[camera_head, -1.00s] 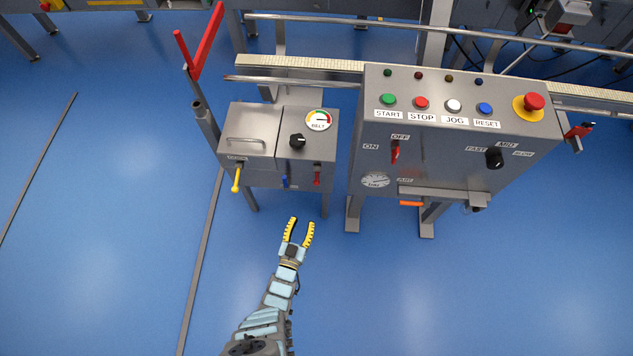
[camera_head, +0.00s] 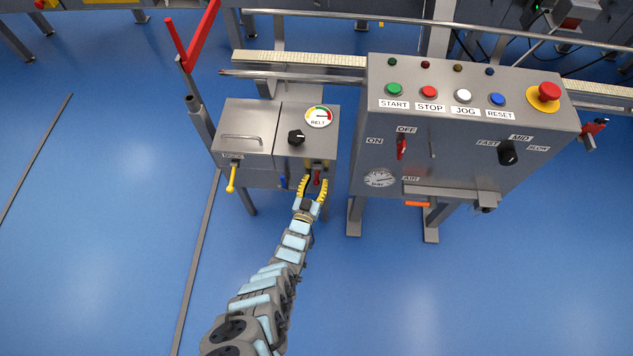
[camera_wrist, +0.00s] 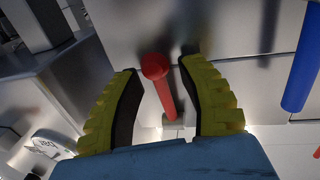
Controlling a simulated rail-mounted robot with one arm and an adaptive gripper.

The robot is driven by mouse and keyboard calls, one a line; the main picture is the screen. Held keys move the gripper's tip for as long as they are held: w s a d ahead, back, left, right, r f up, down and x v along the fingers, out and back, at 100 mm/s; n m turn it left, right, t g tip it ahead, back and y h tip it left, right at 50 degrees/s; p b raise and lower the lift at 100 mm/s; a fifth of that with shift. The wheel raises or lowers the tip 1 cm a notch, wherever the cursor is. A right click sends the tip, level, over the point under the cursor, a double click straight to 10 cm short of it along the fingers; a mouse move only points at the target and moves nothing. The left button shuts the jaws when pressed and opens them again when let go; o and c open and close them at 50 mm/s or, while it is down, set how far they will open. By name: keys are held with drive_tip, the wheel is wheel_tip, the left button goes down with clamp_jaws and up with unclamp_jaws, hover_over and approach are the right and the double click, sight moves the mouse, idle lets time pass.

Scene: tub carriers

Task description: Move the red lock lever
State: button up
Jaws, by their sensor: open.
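The small red lock lever (camera_head: 317,178) is on the lower right of the front of the small metal box (camera_head: 262,135). In the wrist view the red lever (camera_wrist: 160,82) has a round knob and a short shaft, and it stands between my two fingers. My gripper (camera_head: 313,186) is open with yellow ridged fingers, one on each side of the lever. In the wrist view the fingers of my gripper (camera_wrist: 165,105) show gaps to the lever on both sides. The lever's base is partly visible low between the fingers.
A blue lever (camera_head: 284,182) is close to the left of my gripper, and a yellow lever (camera_head: 231,178) is farther left. The large control panel (camera_head: 450,150) stands close on the right, with a red switch (camera_head: 402,148). Blue floor in front is clear.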

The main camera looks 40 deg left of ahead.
drive_tip(key=shift+w+a, duration=0.1)
drive_tip(key=shift+w, duration=0.25)
clamp_jaws()
